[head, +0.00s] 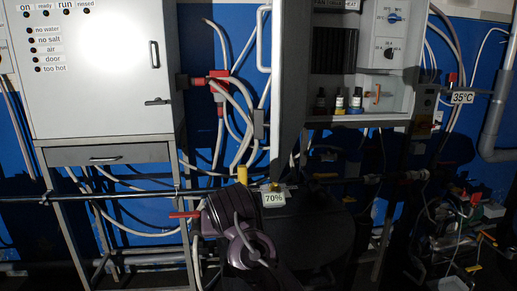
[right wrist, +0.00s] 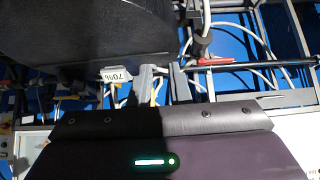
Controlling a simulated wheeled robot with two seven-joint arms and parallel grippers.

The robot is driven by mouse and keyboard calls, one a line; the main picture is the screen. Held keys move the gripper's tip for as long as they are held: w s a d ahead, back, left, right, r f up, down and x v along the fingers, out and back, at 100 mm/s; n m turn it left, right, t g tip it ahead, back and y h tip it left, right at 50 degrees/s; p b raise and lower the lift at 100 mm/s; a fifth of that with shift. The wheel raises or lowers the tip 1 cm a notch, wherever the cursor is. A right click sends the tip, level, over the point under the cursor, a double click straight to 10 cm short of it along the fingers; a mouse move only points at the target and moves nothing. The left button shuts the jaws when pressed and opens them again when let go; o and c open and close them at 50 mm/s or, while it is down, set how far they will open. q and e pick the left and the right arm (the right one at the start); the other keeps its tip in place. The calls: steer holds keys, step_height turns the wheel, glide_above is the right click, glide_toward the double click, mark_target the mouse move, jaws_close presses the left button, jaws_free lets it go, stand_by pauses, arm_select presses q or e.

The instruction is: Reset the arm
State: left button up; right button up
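One of my arms, with dark purple and black links, rises from the bottom middle of the head view, in front of a black tank (head: 325,235). Its fingers are hidden there. The right wrist view is upside down. In it my right gripper (right wrist: 163,82) shows two grey fingers beyond the dark wrist housing, a narrow gap apart, with nothing visibly held. The black tank (right wrist: 85,30) fills the top left, close to the fingers. I cannot tell whether they touch it. My left gripper is not in view.
A white cabinet (head: 100,75) with indicator labels stands left. A 70% tag (head: 273,198) is near the tank's top. A red-handled valve (head: 187,214) and a horizontal pipe (head: 120,195) lie left of my arm. A shelf (head: 360,120) holds small bottles. Pumps and hoses crowd the right.

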steer(key=s+d+f+g, duration=0.1)
steer(key=s+d+f, duration=0.25)
steer(key=f, duration=0.25)
steer(key=s+d+f+g, duration=0.1)
steer(key=s+d+f, duration=0.25)
steer(key=f, duration=0.25)
steer(key=s+d+f+g, duration=0.1)
steer(key=s+d+f, duration=0.3)
steer(key=s+d, duration=0.25)
steer(key=s+d+f+g+h, duration=0.1)
steer(key=s+d+f, duration=0.2)
steer(key=s+d, duration=0.4)
steer(key=s+d+f+g, duration=0.1)
steer(key=s+d+f, duration=0.35)
steer(key=s, duration=0.35)
step_height(320, 180, down, 30)
steer(key=s+g, duration=0.1)
steer(key=s, duration=0.1)
steer(key=s+d+f, duration=0.2)
steer(key=s+f, duration=0.6)
steer(key=s, duration=0.1)
steer(key=s+d+f+g, duration=0.1)
steer(key=s+d+f, duration=0.1)
steer(key=s+f, duration=0.7)
steer(key=shift+s+f+n, duration=0.25)
steer(key=shift+s+n, duration=0.15)
steer(key=shift+s, duration=0.2)
steer(key=shift+d, duration=0.15)
